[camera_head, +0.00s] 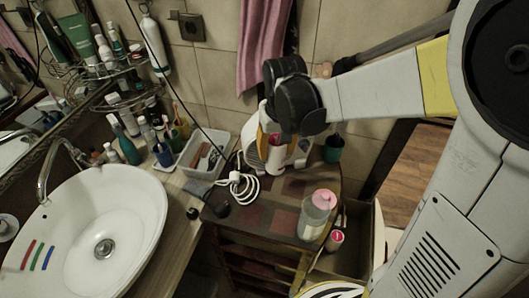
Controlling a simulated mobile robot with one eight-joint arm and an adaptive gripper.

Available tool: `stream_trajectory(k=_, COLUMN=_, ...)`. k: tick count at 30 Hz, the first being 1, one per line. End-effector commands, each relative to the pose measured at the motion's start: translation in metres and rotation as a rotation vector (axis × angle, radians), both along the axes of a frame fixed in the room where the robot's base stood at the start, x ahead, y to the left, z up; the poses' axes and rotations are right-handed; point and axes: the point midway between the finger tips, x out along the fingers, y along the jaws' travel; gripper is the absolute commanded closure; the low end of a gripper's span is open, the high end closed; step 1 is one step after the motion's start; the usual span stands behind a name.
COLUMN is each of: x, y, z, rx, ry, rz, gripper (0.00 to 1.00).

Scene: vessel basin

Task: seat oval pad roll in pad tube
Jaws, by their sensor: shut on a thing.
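My gripper (277,160) hangs from the arm over the back of the small wooden cabinet. It is shut on a small white roll with a pink upper part (276,158), which I take to be the oval pad roll. The fingers partly hide it, and I cannot tell whether its lower end touches the cabinet top. A clear, pale cylinder with a pink top (317,218), which looks like the pad tube, stands upright at the cabinet's front right. The gripper is behind and left of it, apart from it.
A coiled white cable (238,186) lies left of the gripper. A dark green cup (332,149) stands to its right. A small pink-topped container (335,240) is beside the clear cylinder. A white tray (203,153) and sink (90,225) are left. Cabinet top (286,212) is clear mid-front.

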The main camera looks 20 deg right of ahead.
Motion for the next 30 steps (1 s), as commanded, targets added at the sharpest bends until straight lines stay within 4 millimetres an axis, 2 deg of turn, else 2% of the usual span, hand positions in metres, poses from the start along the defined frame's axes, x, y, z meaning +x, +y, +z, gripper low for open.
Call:
stream_trajectory(k=1, x=0.001, y=0.000, z=-0.013, rx=0.000, ry=0.000, rz=0.000, gripper=0.81)
stream_trajectory(k=6, x=0.001, y=0.000, z=-0.046, rx=0.000, ry=0.000, rz=0.000, gripper=0.81)
stream_trajectory(k=14, x=0.001, y=0.000, z=-0.070, rx=0.000, ry=0.000, rz=0.000, gripper=0.81)
stream_trajectory(k=18, x=0.001, y=0.000, z=-0.093, rx=0.000, ry=0.000, rz=0.000, gripper=0.81)
stream_trajectory(k=30, x=0.001, y=0.000, z=-0.100, rx=0.000, ry=0.000, rz=0.000, gripper=0.81)
